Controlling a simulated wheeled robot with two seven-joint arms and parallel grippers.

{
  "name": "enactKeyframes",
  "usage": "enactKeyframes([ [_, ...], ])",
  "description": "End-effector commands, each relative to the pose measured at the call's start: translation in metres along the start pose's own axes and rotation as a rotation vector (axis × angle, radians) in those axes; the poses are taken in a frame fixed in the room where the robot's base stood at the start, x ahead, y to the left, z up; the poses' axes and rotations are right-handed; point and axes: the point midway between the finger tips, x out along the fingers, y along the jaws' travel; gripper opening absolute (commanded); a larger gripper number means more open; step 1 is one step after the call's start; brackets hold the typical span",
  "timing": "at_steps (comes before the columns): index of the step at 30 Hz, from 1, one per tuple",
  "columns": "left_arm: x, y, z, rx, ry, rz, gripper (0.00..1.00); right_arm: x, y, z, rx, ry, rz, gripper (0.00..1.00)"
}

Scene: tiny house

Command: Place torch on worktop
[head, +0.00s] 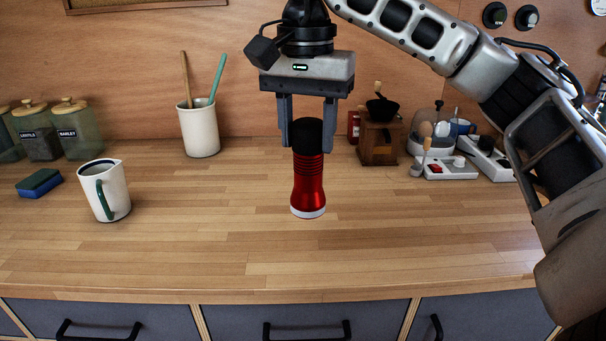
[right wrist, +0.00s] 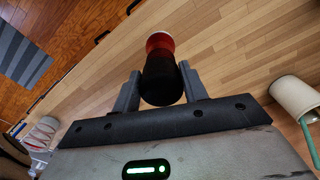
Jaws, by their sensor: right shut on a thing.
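The torch (head: 308,184) is red with a black upper part and a pale rim at its lower end. It hangs upright between the fingers of my right gripper (head: 307,135), which points down and is shut on the black part. In the right wrist view the torch (right wrist: 161,62) extends away from the fingers (right wrist: 161,90) toward the wood. The worktop (head: 210,230) is light wood and lies beneath and around the torch. I cannot tell whether the torch's lower end touches it. My left gripper is not in view.
A white jug (head: 105,190), a sponge (head: 39,183) and green jars (head: 78,130) are at left. A utensil crock (head: 199,130) stands behind. A coffee grinder (head: 380,140) and white scales (head: 448,168) stand at back right. The front middle of the worktop is clear; drawers (head: 300,320) lie below its edge.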

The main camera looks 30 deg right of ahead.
Motion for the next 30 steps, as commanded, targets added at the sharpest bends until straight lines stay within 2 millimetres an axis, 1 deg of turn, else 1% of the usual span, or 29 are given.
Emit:
enactKeyframes([
  [1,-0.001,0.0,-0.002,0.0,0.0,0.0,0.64,0.005,-0.005,-0.011,0.004,-0.003,0.002,0.13],
  [2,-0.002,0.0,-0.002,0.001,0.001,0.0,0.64,0.009,-0.007,-0.018,0.004,-0.003,0.003,0.13],
  [3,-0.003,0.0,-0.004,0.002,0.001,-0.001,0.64,0.018,-0.01,-0.023,0.003,-0.002,0.003,0.13],
  [6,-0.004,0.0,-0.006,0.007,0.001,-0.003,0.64,0.036,-0.015,-0.036,0.0,-0.001,0.002,0.13],
  [9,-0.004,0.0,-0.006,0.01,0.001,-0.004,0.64,0.049,-0.019,-0.045,-0.001,0.001,0.001,0.13],
  [14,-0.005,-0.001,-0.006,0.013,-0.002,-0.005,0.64,0.059,-0.023,-0.052,-0.002,0.0,0.0,0.13],
  [16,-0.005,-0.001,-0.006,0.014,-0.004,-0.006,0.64,0.066,-0.025,-0.057,0.0,0.001,0.0,0.13],
  [18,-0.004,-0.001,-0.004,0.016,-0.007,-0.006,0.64,0.079,-0.025,-0.058,-0.002,0.001,0.002,0.13],
  [22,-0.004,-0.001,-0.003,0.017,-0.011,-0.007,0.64,0.094,-0.025,-0.057,-0.002,0.001,0.0,0.13],
  [24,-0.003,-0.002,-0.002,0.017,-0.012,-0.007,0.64,0.098,-0.025,-0.057,-0.002,0.001,-0.001,0.13],
  [30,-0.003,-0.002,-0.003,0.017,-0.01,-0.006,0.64,0.098,-0.025,-0.057,-0.002,0.002,-0.002,0.13],
])
